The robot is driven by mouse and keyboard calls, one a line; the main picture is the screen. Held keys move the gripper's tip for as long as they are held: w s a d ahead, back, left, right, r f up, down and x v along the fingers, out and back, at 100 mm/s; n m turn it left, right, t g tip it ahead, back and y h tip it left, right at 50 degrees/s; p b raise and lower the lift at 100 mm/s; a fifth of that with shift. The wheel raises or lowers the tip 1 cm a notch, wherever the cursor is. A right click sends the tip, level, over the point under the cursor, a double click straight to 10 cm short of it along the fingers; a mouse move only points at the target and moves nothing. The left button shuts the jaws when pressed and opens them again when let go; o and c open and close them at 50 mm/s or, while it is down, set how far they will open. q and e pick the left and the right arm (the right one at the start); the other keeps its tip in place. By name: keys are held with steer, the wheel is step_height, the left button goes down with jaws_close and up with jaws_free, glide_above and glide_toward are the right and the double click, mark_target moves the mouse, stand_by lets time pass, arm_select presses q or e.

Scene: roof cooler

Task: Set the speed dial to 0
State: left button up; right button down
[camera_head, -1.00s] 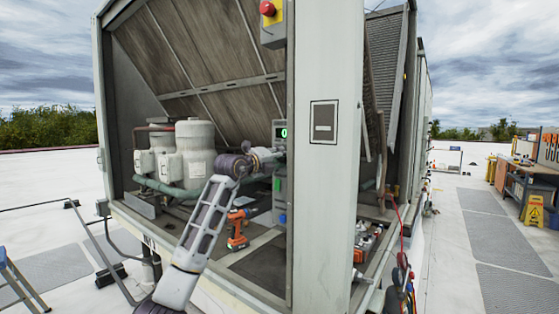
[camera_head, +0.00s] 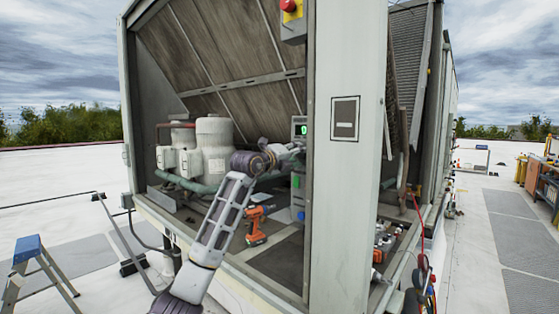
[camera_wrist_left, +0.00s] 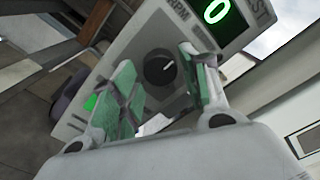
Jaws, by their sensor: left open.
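The speed dial (camera_wrist_left: 159,67) is a round black knob with a pale pointer mark, on a grey control panel (camera_wrist_left: 130,50) in the left wrist view. The green display (camera_wrist_left: 215,11) beside it reads 0; its green digit also shows in the head view (camera_head: 304,129). My left gripper (camera_wrist_left: 160,85) is open, its two green-padded fingers on either side of the dial in the picture. I cannot tell whether they touch it. In the head view the left gripper (camera_head: 294,148) is at the panel, which partly hides behind it. My right gripper is not in view.
A pale post (camera_head: 345,200) stands just right of the panel. A red emergency button (camera_head: 289,6) is above. An orange drill (camera_head: 255,225) stands on the unit's floor below the arm. White tanks (camera_head: 214,148) are to the left.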

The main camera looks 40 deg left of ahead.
arm_select(q)
steer(key=s, duration=1)
steer(key=shift+s+a, duration=0.35)
steer(key=shift+a, duration=0.05)
stand_by(0.4)
